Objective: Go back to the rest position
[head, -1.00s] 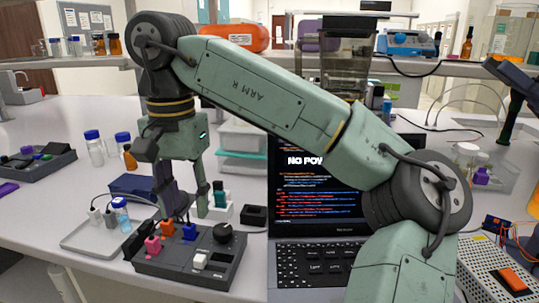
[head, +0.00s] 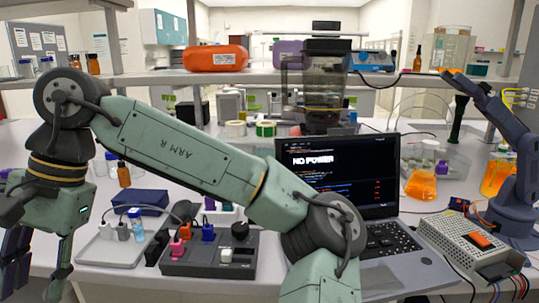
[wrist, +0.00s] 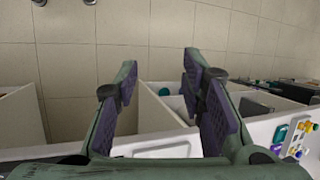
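My arm reaches across the head view to the left. My gripper (head: 34,284) hangs past the bench's left front, clear of the control box, its lower end near the frame edge. In the wrist view my gripper (wrist: 160,68) has its two purple-padded fingers apart with nothing between them. The control box (head: 190,268) on the bench carries a pink plug (head: 177,252), a blue plug (head: 208,233), a black knob (head: 240,230) and a white switch (head: 226,255). The laptop (head: 345,170) beside it reads "NO POWER", partly behind my arm.
A dark blue box (head: 140,201) sits behind. A metal power supply (head: 452,248) and orange flasks (head: 421,183) stand at right. The wrist view shows floor and white bench sides.

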